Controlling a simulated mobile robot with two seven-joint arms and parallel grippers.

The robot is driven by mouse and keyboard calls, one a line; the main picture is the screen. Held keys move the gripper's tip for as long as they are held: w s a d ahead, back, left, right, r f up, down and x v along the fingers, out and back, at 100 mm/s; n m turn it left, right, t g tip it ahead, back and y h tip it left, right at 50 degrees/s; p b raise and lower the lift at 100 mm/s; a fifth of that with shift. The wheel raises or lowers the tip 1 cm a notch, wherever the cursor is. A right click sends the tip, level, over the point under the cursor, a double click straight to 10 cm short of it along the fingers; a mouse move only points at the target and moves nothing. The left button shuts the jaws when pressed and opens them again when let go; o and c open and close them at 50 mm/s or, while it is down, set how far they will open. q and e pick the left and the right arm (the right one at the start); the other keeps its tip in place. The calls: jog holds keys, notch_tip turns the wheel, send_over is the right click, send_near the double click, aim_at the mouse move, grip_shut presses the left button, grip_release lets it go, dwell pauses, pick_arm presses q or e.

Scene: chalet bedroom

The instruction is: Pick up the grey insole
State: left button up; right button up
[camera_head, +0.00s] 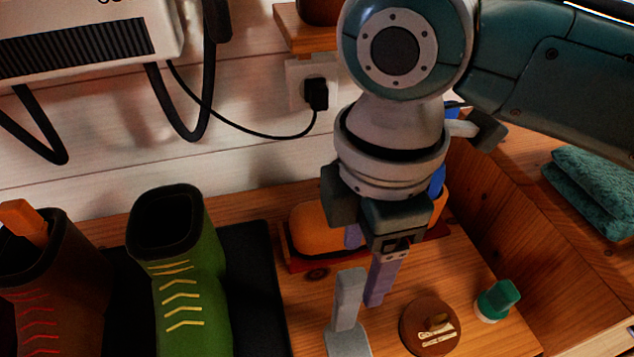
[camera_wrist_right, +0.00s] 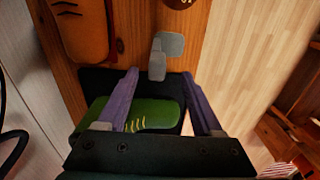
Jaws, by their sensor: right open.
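The grey insole (camera_head: 347,310) is on the wooden surface, just in front of my right gripper in the head view. It shows a narrow raised part and a broader lower part. In the right wrist view the insole (camera_wrist_right: 170,45) lies beyond the fingertips, beside the edge of the black mat. My right gripper (camera_head: 365,272) points down with its purple fingers apart and empty. Its fingers also show in the right wrist view (camera_wrist_right: 160,74), with the green boot beyond them. My left gripper is not in view.
A green boot (camera_head: 180,270) and a brown boot (camera_head: 55,290) stand on a black mat (camera_head: 255,280) at left. An orange thing (camera_head: 315,228) is behind the gripper. A round brown tin (camera_head: 430,328) and a green-topped item (camera_head: 497,300) stand right of the insole.

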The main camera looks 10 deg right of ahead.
aim_at(354, 277)
jog(key=f, duration=0.2)
jog(key=f+b, duration=0.1)
jog(key=f, duration=0.2)
jog(key=shift+w+a+f+b, duration=0.1)
jog(key=shift+a+f+b, duration=0.15)
jog(key=shift+f+b, duration=0.1)
jog(key=shift+c, duration=0.5)
grip_shut()
dwell(0.6)
